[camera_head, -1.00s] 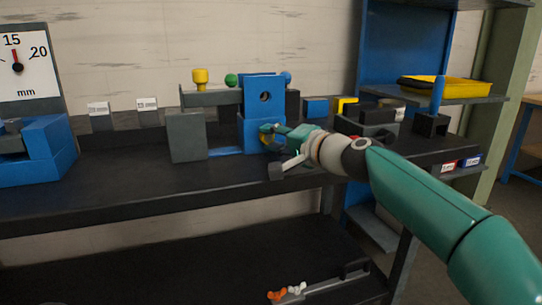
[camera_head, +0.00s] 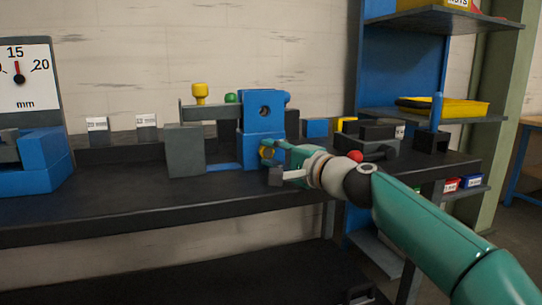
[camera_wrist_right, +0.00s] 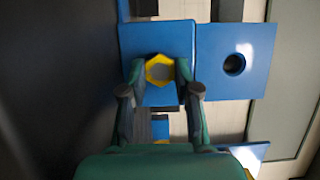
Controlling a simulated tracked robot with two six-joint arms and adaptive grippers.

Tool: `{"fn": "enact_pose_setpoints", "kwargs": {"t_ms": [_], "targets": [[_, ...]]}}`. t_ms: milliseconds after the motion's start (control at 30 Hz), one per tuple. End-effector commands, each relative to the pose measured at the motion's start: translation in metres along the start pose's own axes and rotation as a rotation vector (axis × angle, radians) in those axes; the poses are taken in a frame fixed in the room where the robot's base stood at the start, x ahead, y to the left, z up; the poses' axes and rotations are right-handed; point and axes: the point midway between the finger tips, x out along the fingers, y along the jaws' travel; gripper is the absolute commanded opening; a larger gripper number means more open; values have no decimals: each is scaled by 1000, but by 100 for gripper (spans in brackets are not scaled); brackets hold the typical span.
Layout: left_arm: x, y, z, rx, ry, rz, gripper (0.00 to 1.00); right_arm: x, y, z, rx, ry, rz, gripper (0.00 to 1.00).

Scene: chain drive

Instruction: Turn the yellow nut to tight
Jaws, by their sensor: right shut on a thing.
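The yellow nut (camera_wrist_right: 150,68) is a hexagonal ring around a grey centre on a blue face in the right wrist view. In the head view only a sliver of the yellow nut (camera_head: 266,153) shows at the front of the blue block (camera_head: 262,117). My right gripper (camera_wrist_right: 160,74) has one finger on each side of the nut and is shut on it. In the head view the right gripper (camera_head: 273,156) reaches the lower part of the block from the right. Markings showing how tight the nut is cannot be seen. My left gripper is not in view.
A grey block (camera_head: 185,150) stands left of the blue block, with a yellow knob (camera_head: 199,92) above. A dial gauge (camera_head: 25,78) in mm and a blue fixture (camera_head: 38,165) are at far left. A yellow tray (camera_head: 460,107) sits on the right shelf. The bench front is clear.

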Motion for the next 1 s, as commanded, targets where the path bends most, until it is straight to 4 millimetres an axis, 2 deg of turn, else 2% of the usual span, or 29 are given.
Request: {"fn": "enact_pose_setpoints", "kwargs": {"t_ms": [33, 67, 200, 500, 667, 833, 1000], "targets": [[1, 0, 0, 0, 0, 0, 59, 1, 8, -1, 3, -2, 14, 0], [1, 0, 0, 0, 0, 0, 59, 1, 8, -1, 3, -2, 14, 36], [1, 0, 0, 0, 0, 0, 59, 1, 7, -1, 2, -1, 11, 56], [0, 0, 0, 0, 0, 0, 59, 0, 5, -1, 1, -1, 9, 56], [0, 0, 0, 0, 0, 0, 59, -7, 4, -1, 2, -1, 8, 56], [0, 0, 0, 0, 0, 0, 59, -27, 4, 0, 3, 0, 8, 56], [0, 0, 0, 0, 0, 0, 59, -60, 3, -1, 1, 3, 6, 56]]}}
